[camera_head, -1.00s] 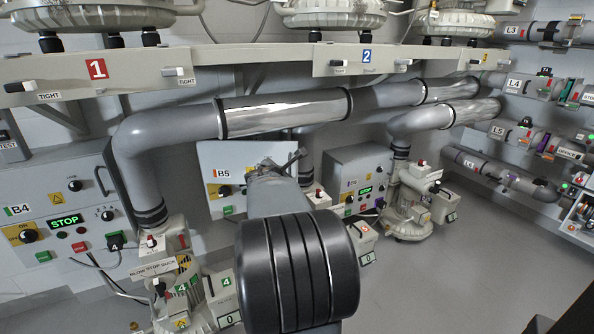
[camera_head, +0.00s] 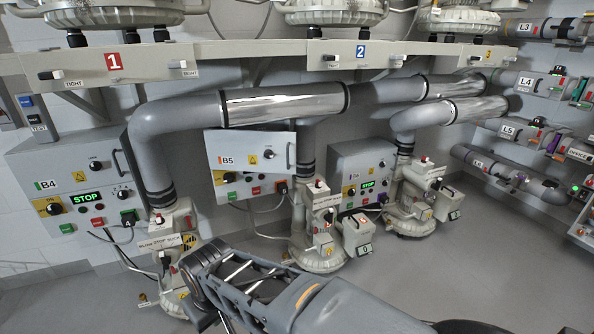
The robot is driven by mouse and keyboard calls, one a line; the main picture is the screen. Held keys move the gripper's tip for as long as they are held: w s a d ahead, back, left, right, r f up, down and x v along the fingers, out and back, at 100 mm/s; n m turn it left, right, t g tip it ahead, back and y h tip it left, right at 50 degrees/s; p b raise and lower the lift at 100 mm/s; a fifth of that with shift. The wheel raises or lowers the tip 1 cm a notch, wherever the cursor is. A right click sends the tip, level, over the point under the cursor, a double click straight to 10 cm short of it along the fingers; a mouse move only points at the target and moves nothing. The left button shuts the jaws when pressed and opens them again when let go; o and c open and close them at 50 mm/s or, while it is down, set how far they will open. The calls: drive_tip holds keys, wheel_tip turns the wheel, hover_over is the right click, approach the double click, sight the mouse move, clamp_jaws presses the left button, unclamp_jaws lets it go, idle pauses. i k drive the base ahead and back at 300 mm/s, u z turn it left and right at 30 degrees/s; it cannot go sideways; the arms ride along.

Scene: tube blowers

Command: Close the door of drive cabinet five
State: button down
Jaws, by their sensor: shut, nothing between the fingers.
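Drive cabinet five, labelled B5 (camera_head: 272,181), hangs on the back wall left of centre, behind the large grey pipe. Its pale door panel (camera_head: 250,147) carries the B5 label, a yellow warning sign and a dark handle (camera_head: 289,156) at its right side. The panel looks slightly askew against the box, but how far it stands out is hard to tell. My arm crosses the lower middle of the view, well below and in front of the cabinet. My gripper is not visible in the current view, so its fingers and contact cannot be seen.
Cabinet B4 (camera_head: 75,183) stands to the left and a further cabinet (camera_head: 361,177) to the right, both with lit STOP displays. Blowers (camera_head: 318,235) stand on the floor before the cabinets, with cables between. A shelf (camera_head: 225,62) runs above. Grey floor (camera_head: 480,255) is open at right.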

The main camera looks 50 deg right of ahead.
sight(229, 150)
drive_tip(key=z, duration=0.9)
drive_tip(key=i, duration=0.55)
drive_tip(key=u, duration=0.75)
